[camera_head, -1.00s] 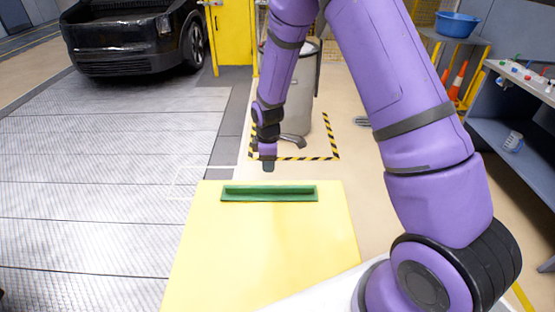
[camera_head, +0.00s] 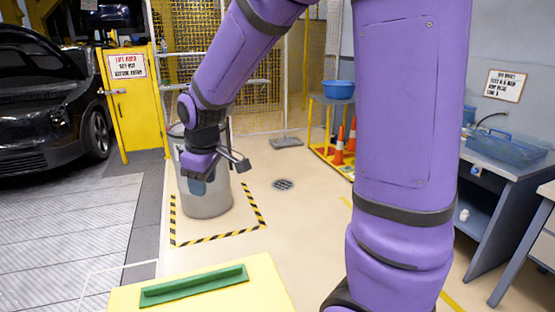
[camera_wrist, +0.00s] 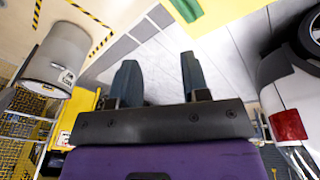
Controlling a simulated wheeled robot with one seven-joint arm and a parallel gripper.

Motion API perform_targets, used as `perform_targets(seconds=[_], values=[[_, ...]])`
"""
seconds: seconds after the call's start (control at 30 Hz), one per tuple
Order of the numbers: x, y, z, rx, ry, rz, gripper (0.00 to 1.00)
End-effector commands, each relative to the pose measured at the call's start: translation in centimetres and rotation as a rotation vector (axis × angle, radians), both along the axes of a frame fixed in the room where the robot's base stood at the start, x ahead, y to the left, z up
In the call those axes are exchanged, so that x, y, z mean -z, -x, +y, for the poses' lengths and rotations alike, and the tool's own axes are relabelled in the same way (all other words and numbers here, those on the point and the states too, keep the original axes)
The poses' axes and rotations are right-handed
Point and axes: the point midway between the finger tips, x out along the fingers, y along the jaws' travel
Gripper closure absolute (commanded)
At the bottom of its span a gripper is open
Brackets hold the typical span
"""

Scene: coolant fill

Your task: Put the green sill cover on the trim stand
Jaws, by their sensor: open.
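The green sill cover (camera_head: 195,286), a long flat piece with a raised ridge, lies on a yellow-topped surface (camera_head: 245,290) at the bottom of the head view. Its green edge (camera_wrist: 187,8) also shows at the top of the wrist view. My gripper (camera_wrist: 160,76) is open and empty, its two dark fingers apart. In the head view my gripper (camera_head: 197,187) hangs beyond the cover, in front of a grey bin, clear of the cover. I cannot tell which thing is the trim stand.
The grey bin (camera_head: 208,200) stands inside a striped floor marking (camera_head: 222,238).

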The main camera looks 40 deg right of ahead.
Motion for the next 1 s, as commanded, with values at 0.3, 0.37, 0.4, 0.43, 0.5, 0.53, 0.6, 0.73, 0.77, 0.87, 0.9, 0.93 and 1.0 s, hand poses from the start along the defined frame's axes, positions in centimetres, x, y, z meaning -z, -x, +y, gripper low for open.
perform_targets(seconds=[0.3,0.37,0.4,0.43,0.5,0.53,0.6,0.73,0.77,0.87,0.9,0.93,1.0], values=[[-7.3,8.0,-1.4,0.229,-0.061,-0.098,0.58],[-8.3,9.6,-1.7,0.273,-0.075,-0.116,0.58],[-8.9,10.7,-1.8,0.301,-0.084,-0.126,0.58],[-9.3,11.5,-1.9,0.323,-0.091,-0.134,0.58],[-10.1,13.5,-2.1,0.373,-0.11,-0.154,0.58],[-10.4,14.3,-2.2,0.394,-0.117,-0.161,0.58],[-11.0,16.2,-2.4,0.442,-0.136,-0.181,0.58],[-11.7,19.2,-2.6,0.518,-0.168,-0.21,0.58],[-11.8,19.8,-2.7,0.533,-0.175,-0.215,0.58],[-11.9,21.2,-2.8,0.572,-0.191,-0.228,0.58],[-12.0,21.6,-2.8,0.582,-0.196,-0.232,0.58],[-12.0,21.8,-2.8,0.589,-0.198,-0.233,0.58],[-11.9,22.2,-2.8,0.599,-0.203,-0.236,0.58]])
